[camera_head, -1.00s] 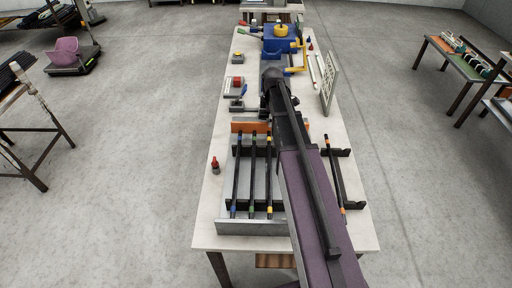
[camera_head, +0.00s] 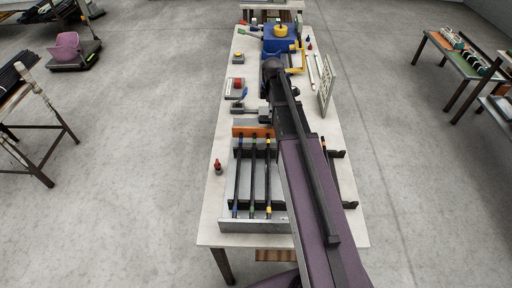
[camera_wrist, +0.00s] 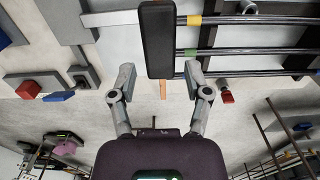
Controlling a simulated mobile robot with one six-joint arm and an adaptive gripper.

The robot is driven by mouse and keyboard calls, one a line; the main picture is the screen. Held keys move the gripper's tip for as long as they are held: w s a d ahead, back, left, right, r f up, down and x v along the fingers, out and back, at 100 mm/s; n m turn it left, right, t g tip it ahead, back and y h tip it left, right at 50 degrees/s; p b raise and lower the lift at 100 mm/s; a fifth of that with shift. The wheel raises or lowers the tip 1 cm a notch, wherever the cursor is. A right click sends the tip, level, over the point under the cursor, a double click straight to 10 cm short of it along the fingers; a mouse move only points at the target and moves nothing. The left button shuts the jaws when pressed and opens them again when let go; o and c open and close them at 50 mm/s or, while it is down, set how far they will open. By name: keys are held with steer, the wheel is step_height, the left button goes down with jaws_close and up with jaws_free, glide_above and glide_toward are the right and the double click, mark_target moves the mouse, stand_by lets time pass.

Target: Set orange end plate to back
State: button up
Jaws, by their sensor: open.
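The orange end plate (camera_head: 252,131) stands across the far end of the grey rod tray (camera_head: 253,226) in the head view. In the wrist view a narrow orange strip (camera_wrist: 163,89) shows between my fingers, below a dark block that hides whatever is behind it. My gripper (camera_wrist: 160,84) is open, with one finger on each side of this strip. I cannot tell whether the fingers touch anything. In the head view my gripper is hidden by my arm. Dark rods (camera_head: 253,178) with coloured bands lie along the tray.
A red bottle (camera_head: 218,167) stands left of the tray. A red-button box (camera_head: 235,86) and a grey clamp-like fixture (camera_head: 250,110) sit beyond the plate. A blue machine (camera_head: 279,40) and a pale upright panel (camera_head: 327,92) are farther off. The table's left edge strip is mostly clear.

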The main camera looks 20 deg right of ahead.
steer(key=shift+r+p, duration=2.85)
steer(key=shift+r, duration=0.25)
steer(key=s+a+f+m+b, duration=0.4)
steer(key=s+a+m, duration=0.1)
steer(key=s, duration=0.3)
steer(key=s+a+f+m+b, duration=0.4)
steer(key=s+a+m, duration=0.2)
steer(key=s+m, duration=0.2)
steer(key=shift+s+f+b, duration=0.3)
steer(key=shift+s+b, duration=0.05)
steer(key=shift+s, duration=0.2)
steer(key=shift+s+a, duration=0.1)
steer(key=shift+s+a+m, duration=0.2)
steer(key=shift+s+m, duration=0.15)
steer(key=shift+s, duration=0.15)
steer(key=shift+s+a+m, duration=0.2)
steer(key=shift+s+m, duration=0.15)
steer(key=shift+s, duration=0.1)
jaws_close()
steer(key=shift+a, duration=0.1)
